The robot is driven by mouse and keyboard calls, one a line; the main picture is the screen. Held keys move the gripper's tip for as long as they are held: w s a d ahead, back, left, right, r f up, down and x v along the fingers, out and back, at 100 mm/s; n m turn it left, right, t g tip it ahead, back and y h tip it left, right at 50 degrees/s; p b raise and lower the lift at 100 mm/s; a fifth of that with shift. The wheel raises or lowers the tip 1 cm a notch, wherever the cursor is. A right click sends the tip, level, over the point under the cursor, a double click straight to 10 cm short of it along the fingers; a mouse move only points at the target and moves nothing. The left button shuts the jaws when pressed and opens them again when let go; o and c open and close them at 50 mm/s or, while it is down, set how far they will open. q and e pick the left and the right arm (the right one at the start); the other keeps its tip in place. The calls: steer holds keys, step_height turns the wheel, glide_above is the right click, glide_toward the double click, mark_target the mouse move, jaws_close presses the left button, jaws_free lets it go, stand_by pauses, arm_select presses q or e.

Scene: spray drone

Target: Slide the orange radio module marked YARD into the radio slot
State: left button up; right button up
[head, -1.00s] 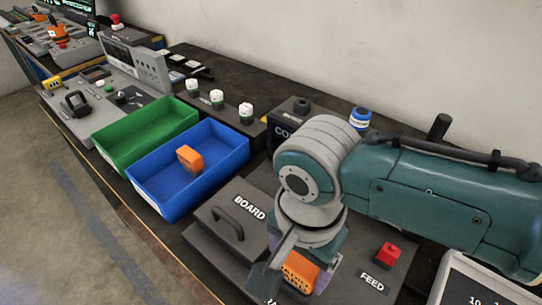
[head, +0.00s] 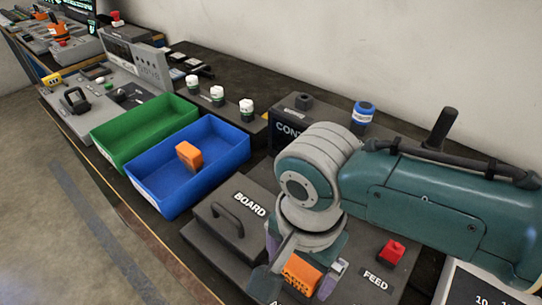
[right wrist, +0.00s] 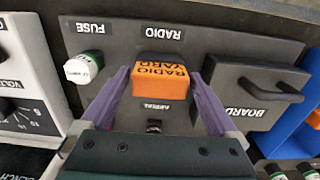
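The orange module marked RADIO YARD (right wrist: 160,82) stands on the grey panel (right wrist: 215,50) beside the RADIO label in the right wrist view. Its lower end is hidden, so I cannot tell how deep it sits in the slot. The module also shows in the head view (head: 300,273), partly covered by my gripper. My right gripper (right wrist: 160,92) is open, its purple fingers on either side of the module with narrow gaps. In the head view the right gripper (head: 300,280) is low over the panel. My left gripper is not in view.
Another orange block (head: 189,155) lies in the blue bin (head: 150,200), with a green bin (head: 110,150) beside it. The BOARD cover with its handle (right wrist: 275,92) and a white-capped fuse (right wrist: 84,68) flank the module. A red FEED button (head: 391,252) is near my arm.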

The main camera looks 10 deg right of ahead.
mark_target(299, 267)
steer(key=shift+o, duration=0.2)
steer(key=shift+r, duration=0.35)
step_height(299, 267, up, 8)
steer(key=p, duration=0.3)
steer(key=shift+r, duration=0.65)
